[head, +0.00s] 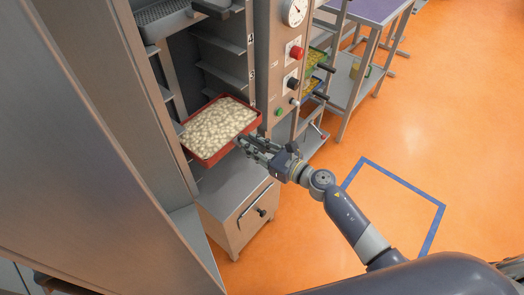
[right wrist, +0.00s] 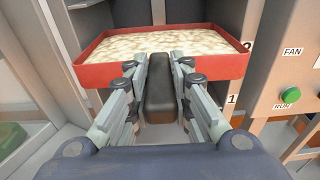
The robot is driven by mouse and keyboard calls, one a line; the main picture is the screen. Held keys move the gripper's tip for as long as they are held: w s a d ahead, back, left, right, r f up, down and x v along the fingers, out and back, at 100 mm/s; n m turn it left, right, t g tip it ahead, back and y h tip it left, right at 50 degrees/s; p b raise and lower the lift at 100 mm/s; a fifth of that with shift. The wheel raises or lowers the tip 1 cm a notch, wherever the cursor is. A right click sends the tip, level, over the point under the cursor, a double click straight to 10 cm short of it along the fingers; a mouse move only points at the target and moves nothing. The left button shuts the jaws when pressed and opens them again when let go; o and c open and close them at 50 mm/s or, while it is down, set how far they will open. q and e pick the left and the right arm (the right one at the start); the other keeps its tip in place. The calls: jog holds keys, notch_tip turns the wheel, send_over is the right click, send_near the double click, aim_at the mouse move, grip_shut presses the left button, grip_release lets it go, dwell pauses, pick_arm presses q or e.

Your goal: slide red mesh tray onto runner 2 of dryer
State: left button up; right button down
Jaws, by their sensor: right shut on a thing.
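The red mesh tray (head: 226,153) is full of pale pieces and sits level in the mouth of the dryer's open bay. In the right wrist view, its red front wall (right wrist: 105,76) faces me, and a dark handle (right wrist: 160,92) sticks out towards me. My right gripper (head: 246,144) is shut on this handle. The tray's right end is beside the mark 2 (right wrist: 247,46), with the mark 1 (right wrist: 231,99) lower down. Runners (head: 222,76) show above the tray in the head view, by marks 4 and 3. Runner 2 itself is hidden. My left gripper is not in view.
The dryer's control panel (head: 283,70), with gauge, red knob and green button, stands right of the bay. A dark mesh tray (head: 165,12) is higher up. A steel cabinet (head: 240,205) is below. A rack and purple-topped table (head: 378,10) stand behind. Orange floor is clear at right.

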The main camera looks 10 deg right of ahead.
jog(key=b, duration=0.2)
send_over(230, 139)
jog(key=shift+w+r, duration=0.1)
jog(key=shift+r, duration=0.1)
dwell(0.3)
jog(key=shift+f+b, duration=0.5)
jog(key=shift+b, duration=0.1)
jog(key=c, duration=1.4)
grip_release()
jog(key=shift+o, duration=0.2)
jog(key=shift+f, duration=0.25)
jog(key=v, duration=1.2)
jog(key=shift+r, duration=0.25)
